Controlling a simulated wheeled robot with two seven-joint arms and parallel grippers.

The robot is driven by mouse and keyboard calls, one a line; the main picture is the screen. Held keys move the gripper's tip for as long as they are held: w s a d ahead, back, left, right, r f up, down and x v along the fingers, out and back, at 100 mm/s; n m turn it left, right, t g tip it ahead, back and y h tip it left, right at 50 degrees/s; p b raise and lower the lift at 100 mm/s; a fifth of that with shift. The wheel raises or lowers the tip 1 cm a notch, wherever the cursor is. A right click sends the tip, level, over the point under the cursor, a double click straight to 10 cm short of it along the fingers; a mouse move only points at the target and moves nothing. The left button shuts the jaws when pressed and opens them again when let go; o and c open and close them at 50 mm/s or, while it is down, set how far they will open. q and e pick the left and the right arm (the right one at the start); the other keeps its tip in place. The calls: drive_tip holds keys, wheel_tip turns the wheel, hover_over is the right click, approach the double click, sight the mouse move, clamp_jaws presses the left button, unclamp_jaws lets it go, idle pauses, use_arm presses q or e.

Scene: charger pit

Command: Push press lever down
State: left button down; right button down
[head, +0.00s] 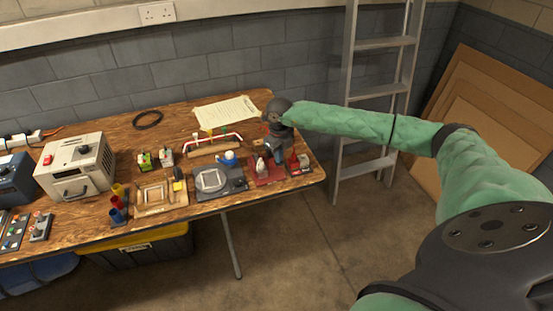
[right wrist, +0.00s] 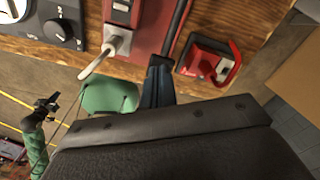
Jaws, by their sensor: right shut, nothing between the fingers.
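A red press base plate (head: 267,172) lies near the right end of the wooden table. In the right wrist view a grey post with a pale lever (right wrist: 97,58) stands on this red plate; the lever slants toward the lower left of the picture. My right gripper (head: 277,157) points down over the plate's right part, largely covered by its own wrist in the head view. In the right wrist view its dark fingertips (right wrist: 159,66) are together and empty, to the right of the lever and apart from it. My left gripper is outside the head view; a small dark arm end shows in the wrist view.
A red device with a curved red handle (right wrist: 233,64) sits just right of my right gripper, close to the table edge. A grey round-dial fixture (head: 211,181) stands left of the plate. A ladder (head: 376,95) leans behind the table's right end.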

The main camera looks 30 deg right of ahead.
drive_tip(key=shift+f+b, duration=0.35)
drive_tip(key=shift+f, duration=0.25)
drive_tip(key=shift+f+b, duration=0.85)
drive_tip(key=shift+f, duration=0.2)
drive_tip(key=shift+r, duration=0.1)
idle(0.4)
drive_tip(key=shift+r+p, duration=1.3)
drive_tip(key=shift+r, duration=2.7)
